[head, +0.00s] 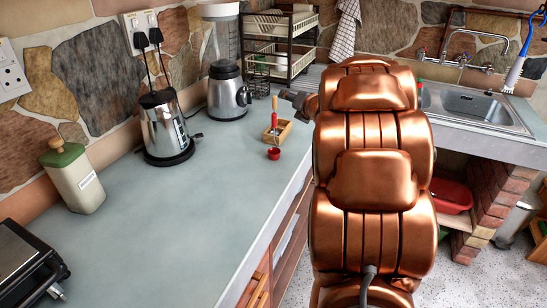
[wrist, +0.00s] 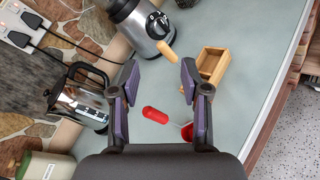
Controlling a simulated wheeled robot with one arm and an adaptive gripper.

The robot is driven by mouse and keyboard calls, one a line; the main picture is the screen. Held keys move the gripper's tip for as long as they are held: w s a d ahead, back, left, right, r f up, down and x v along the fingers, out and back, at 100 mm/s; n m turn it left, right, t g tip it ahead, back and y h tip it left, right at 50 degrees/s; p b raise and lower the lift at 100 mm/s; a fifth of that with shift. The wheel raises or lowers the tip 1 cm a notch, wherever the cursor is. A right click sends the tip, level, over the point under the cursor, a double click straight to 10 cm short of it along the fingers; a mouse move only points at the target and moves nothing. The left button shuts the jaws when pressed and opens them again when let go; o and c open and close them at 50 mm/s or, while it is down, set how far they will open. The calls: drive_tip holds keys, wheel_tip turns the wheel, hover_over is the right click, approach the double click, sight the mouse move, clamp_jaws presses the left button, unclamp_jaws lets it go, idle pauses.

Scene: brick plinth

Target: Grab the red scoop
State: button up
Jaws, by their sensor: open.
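The red scoop (head: 273,153) is on the grey-green counter, its small red cup low and its red handle rising from a thin shaft. In the head view the handle overlaps a wooden box behind it. In the wrist view the scoop's handle (wrist: 155,115) lies between the fingers, nearer their bases, and the cup is partly hidden by the right finger and gripper body. My gripper (wrist: 160,75) is open and empty, with one finger each side. In the head view my gripper (head: 292,97) is mostly hidden behind my arm, just above and right of the scoop.
The open wooden box (wrist: 213,80) is right of the fingers. A blender (head: 227,95) and steel kettle (head: 166,125) stand left of the scoop. A dish rack (head: 285,45) is behind.

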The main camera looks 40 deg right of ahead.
sight(274, 126)
drive_tip(key=s+a+f+n+t+y+b, duration=0.1)
drive_tip(key=s+f+n+y+b, duration=0.15)
drive_tip(key=f+n+y, duration=0.35)
drive_tip(key=s+a+f+n+y+b, duration=0.1)
drive_tip(key=s+n+y, duration=0.25)
drive_tip(key=n, duration=0.45)
drive_tip(key=shift+p+x, duration=1.6)
drive_tip(key=shift+x, duration=2.6)
drive_tip(key=shift+r, duration=0.1)
drive_tip(key=shift+c, duration=0.3)
clamp_jaws()
